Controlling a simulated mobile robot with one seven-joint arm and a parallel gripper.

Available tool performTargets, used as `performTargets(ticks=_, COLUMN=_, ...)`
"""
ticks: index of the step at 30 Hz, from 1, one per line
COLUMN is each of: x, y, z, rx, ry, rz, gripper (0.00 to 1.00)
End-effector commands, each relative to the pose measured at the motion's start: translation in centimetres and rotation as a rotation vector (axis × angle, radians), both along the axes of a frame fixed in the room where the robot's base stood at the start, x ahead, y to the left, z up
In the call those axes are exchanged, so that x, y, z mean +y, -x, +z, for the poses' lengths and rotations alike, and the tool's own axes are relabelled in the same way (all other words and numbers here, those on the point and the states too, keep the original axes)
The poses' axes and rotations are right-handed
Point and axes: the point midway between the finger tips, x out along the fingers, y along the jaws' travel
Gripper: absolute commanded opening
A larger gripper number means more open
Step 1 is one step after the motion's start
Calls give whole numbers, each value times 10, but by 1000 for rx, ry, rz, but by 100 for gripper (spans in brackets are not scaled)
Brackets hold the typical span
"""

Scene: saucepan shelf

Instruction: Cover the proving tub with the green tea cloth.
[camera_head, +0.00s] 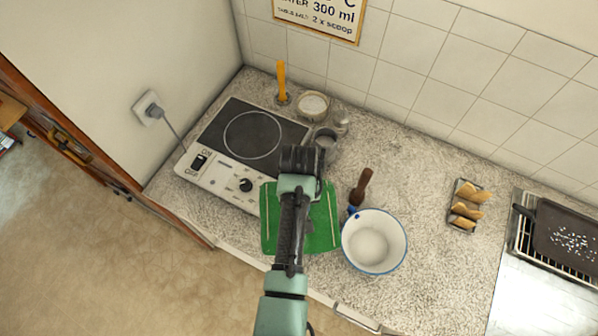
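The green tea cloth (323,229) lies spread out on the counter, between the hob and the tub, with pale stripes near its sides. My arm crosses over it and hides its middle. The proving tub (392,262) is a white round bowl with a blue rim, just right of the cloth. Its top is open and a pale round surface shows inside. My gripper (303,160) is above the far edge of the cloth, near the hob's right side. Its fingers are hidden from this view, so I cannot tell whether it is open or holds anything.
An induction hob (222,177) stands at left. Behind my gripper are a grey metal cup (327,139), a small bowl of white stuff (313,104) and an upright yellow object (281,80). A toast rack (465,207) is farther right.

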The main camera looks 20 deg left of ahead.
Motion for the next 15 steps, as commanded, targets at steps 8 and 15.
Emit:
performTargets(ticks=8, x=0, y=0, z=-4, rx=0, ry=0, rz=0, gripper=0)
performTargets(ticks=15, x=0, y=0, z=-7, rx=0, ry=0, rz=0, gripper=0)
